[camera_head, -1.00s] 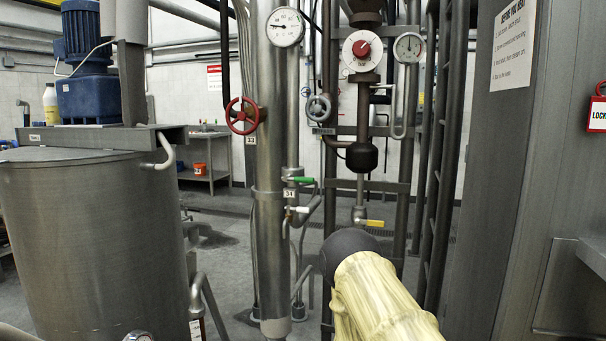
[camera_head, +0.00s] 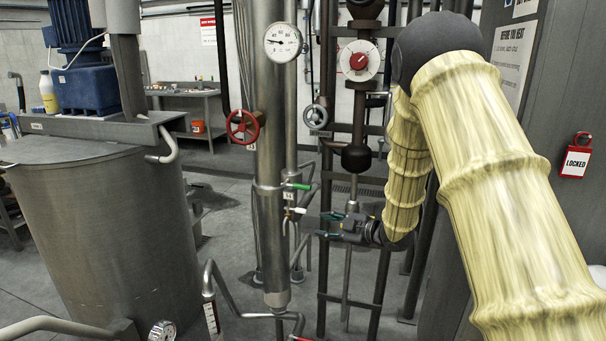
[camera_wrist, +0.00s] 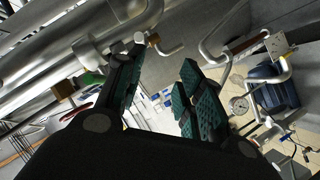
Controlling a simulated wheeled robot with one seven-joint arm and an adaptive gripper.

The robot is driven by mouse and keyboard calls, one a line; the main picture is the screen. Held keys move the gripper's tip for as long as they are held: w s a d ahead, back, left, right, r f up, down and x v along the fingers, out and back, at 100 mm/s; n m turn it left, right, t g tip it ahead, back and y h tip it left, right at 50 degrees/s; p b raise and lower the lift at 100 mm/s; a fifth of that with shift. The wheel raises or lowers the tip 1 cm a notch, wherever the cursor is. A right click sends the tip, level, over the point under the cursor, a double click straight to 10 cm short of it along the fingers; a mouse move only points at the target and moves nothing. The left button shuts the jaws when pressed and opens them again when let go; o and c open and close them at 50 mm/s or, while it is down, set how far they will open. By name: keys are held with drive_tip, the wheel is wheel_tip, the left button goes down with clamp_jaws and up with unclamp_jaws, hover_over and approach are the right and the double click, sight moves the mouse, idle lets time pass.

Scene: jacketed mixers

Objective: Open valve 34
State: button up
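A small tag marked 34, hard to read now, sits on the pipework right of the thick vertical pipe. Just above it is a valve with a green handle (camera_head: 299,186); just below is one with a white handle (camera_head: 298,210). I cannot tell for certain which valve the tag names. My gripper (camera_head: 314,225) points left, just right of and slightly below the white handle. In the wrist view my gripper (camera_wrist: 160,75) has its green-padded fingers apart, with nothing held between them. Whether a fingertip touches the white handle cannot be told.
The thick vertical pipe (camera_head: 269,120) carries a gauge (camera_head: 283,42). A red handwheel (camera_head: 243,126) is left of it and a grey handwheel (camera_head: 316,117) right. A large steel tank (camera_head: 105,235) stands left. A grey cabinet with a red LOCKED tag (camera_head: 575,162) stands right.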

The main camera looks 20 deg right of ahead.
sight(309, 188)
wheel_tip(309, 188, up, 11)
drive_tip(key=w+d+n+y+p, duration=0.1)
drive_tip(key=w+n+y+p, duration=0.1)
drive_tip(key=n, duration=0.1)
drive_tip(key=p+x, duration=0.3)
drive_tip(key=x, duration=0.7)
drive_tip(key=shift+w+d+f, duration=0.15)
drive_tip(key=shift+w+f, duration=0.05)
drive_tip(key=shift+w, duration=0.05)
clamp_jaws()
